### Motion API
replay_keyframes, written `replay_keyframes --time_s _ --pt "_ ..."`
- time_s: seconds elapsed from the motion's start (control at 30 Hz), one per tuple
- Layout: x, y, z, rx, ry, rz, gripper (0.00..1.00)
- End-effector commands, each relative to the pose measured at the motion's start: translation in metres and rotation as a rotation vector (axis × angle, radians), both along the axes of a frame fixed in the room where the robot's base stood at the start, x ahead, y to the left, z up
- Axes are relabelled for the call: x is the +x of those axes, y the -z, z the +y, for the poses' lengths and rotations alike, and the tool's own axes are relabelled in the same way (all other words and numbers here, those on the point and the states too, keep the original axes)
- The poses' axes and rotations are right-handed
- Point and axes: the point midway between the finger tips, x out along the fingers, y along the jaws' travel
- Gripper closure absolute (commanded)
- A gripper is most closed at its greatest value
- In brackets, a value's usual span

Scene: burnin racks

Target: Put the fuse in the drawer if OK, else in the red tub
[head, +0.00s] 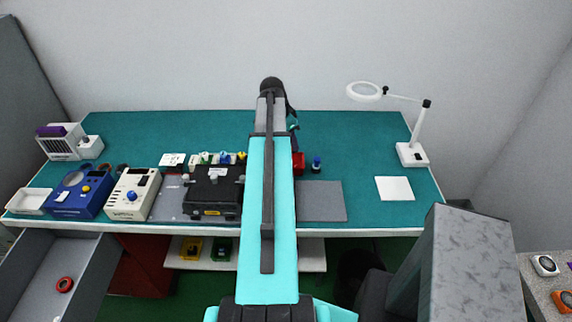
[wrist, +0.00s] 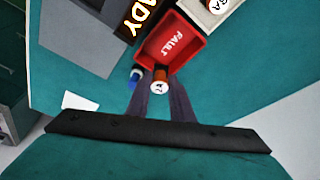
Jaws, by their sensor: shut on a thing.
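In the wrist view my gripper (wrist: 160,93) is shut on the fuse (wrist: 160,76), a short orange cylinder with a white end that bears a dark mark. The red tub (wrist: 186,62), marked FAULT, lies just beyond the fuse. The fuse overlaps the tub's near edge in the picture; I cannot tell its height above it. A grey open-topped drawer (head: 88,270) is at the lower left, with a red ring (head: 65,284) inside.
A small blue-topped item (head: 316,162) stands right beside the tub. A black device (head: 212,195), a cream meter (head: 132,193) and a blue device (head: 80,193) line the left. A magnifier lamp (head: 415,150) stands right. A grey mat (head: 322,202) is bare.

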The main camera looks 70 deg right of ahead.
Motion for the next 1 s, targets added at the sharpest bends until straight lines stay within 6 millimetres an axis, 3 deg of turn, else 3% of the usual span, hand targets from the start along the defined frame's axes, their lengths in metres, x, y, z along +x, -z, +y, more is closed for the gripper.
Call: replay_keyframes --time_s 0.6,1.0 --pt "0.005 0.048 0.003 0.0 -0.007 0.0 1.0" --pt "0.005 0.059 0.003 0.0 -0.009 0.0 1.0"
